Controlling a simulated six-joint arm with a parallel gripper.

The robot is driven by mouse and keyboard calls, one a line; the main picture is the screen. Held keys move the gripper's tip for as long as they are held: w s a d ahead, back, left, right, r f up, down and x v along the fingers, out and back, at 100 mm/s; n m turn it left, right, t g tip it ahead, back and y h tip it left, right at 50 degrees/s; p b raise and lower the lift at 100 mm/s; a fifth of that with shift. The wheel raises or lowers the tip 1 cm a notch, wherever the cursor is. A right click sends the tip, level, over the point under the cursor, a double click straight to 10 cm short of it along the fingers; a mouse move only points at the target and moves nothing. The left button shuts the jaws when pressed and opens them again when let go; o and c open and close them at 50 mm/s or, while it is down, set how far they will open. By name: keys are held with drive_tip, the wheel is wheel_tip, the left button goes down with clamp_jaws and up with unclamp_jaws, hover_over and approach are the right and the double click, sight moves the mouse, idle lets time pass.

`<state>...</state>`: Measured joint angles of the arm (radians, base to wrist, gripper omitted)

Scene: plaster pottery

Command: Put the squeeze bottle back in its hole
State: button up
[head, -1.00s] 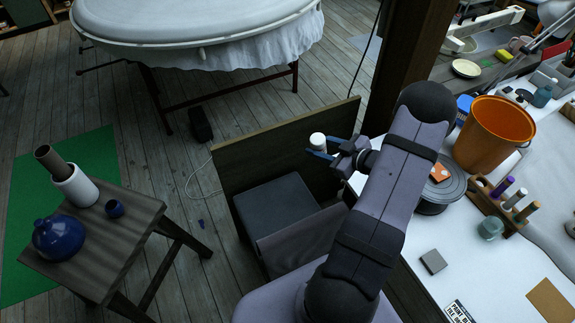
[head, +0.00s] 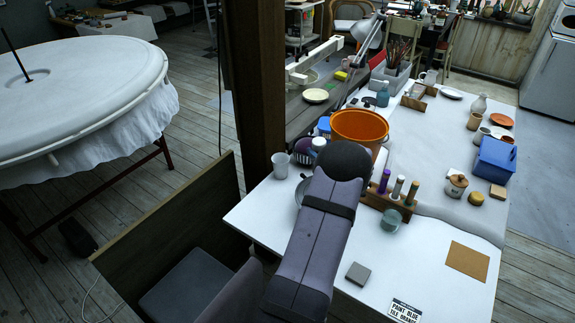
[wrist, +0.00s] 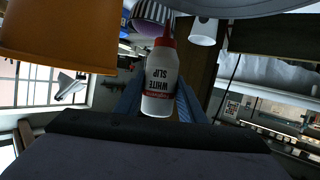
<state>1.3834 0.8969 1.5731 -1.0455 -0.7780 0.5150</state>
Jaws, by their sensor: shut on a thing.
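The squeeze bottle (wrist: 162,75) is white with a red nozzle and reads "WHITE SLIP" in the wrist view. My gripper (wrist: 158,103) is shut on it, with one blue finger on each side. In the head view my arm hides both the gripper and the bottle. A wooden rack (head: 372,199) with several upright coloured items stands on the white table, to the right of my arm. I cannot tell which of its holes are empty.
An orange bucket (head: 358,126) stands behind my arm and shows large in the wrist view (wrist: 60,30). A pale cup (head: 280,165) stands left of my arm. A glass jar (head: 391,221) sits before the rack. A grey block (head: 358,273) lies in front.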

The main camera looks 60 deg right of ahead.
drive_tip(key=s+d+m+g+h+b, duration=0.1)
drive_tip(key=s+d, duration=0.3)
drive_tip(key=s, duration=0.4)
drive_tip(key=s+d+m+g+h+b, duration=0.1)
drive_tip(key=s+d+m+g+h, duration=0.1)
drive_tip(key=s, duration=0.5)
drive_tip(key=d+m, duration=0.1)
drive_tip(key=d, duration=0.1)
drive_tip(key=shift+s+d+f+m+h, duration=0.25)
drive_tip(key=shift+s+d+m+h, duration=0.05)
drive_tip(key=shift+s+m, duration=0.1)
drive_tip(key=shift+f, duration=0.1)
drive_tip(key=shift+f+b, duration=1.75)
drive_tip(key=shift+b, duration=0.1)
drive_tip(key=shift+f, duration=0.25)
drive_tip(key=shift+f+b, duration=1.5)
drive_tip(key=shift+f, duration=0.55)
drive_tip(key=shift+f+b, duration=0.4)
drive_tip(key=shift+f, duration=0.15)
drive_tip(key=o, duration=0.7)
drive_tip(key=shift+f, duration=0.1)
